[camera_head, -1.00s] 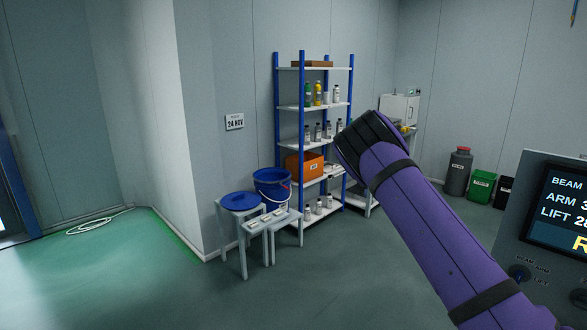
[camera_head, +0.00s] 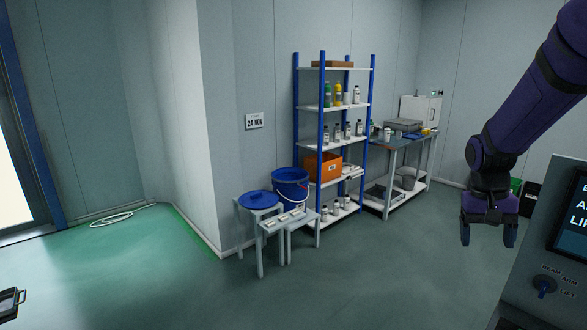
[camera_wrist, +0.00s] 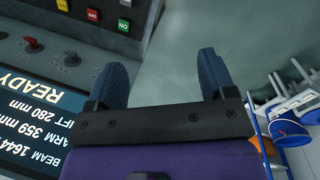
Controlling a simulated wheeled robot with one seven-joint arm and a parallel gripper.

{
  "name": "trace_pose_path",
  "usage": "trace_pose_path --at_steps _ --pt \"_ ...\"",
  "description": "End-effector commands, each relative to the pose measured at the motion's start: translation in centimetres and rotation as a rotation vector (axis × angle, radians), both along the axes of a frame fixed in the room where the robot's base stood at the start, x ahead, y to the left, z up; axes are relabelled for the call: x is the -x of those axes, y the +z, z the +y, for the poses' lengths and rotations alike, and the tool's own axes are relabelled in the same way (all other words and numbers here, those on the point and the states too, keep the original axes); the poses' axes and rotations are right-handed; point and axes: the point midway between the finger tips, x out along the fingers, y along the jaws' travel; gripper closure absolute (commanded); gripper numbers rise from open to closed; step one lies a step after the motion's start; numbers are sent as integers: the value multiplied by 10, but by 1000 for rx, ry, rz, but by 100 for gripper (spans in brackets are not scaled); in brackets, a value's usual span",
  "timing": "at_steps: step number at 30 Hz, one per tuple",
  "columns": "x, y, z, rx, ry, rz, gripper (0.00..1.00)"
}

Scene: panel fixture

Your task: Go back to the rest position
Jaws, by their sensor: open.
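My gripper (camera_head: 489,236) hangs at the right of the head view, fingers pointing down, at the end of my purple arm. It is beside the left edge of the control panel (camera_head: 535,290). The wrist view shows the two dark fingers (camera_wrist: 162,80) spread apart with nothing between them. In that view the panel (camera_wrist: 60,60), with its screen, knobs and coloured buttons, lies to the left of the fingers. The gripper is apart from the panel in the head view.
A blue-posted shelf (camera_head: 322,150) with bottles and an orange box (camera_head: 322,166) stands at the back. A blue bucket (camera_head: 290,186) and stools (camera_head: 259,225) are before it. A workbench (camera_head: 400,145) stands right of the shelf. The green floor (camera_head: 380,280) in front is clear.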

Motion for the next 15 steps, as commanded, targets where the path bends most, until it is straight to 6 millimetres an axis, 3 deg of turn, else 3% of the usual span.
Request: trace_pose_path --at_steps 6,15 --pt "33 47 26 -75 77 -126 23" --pt "88 100 58 -123 194 -296 23"
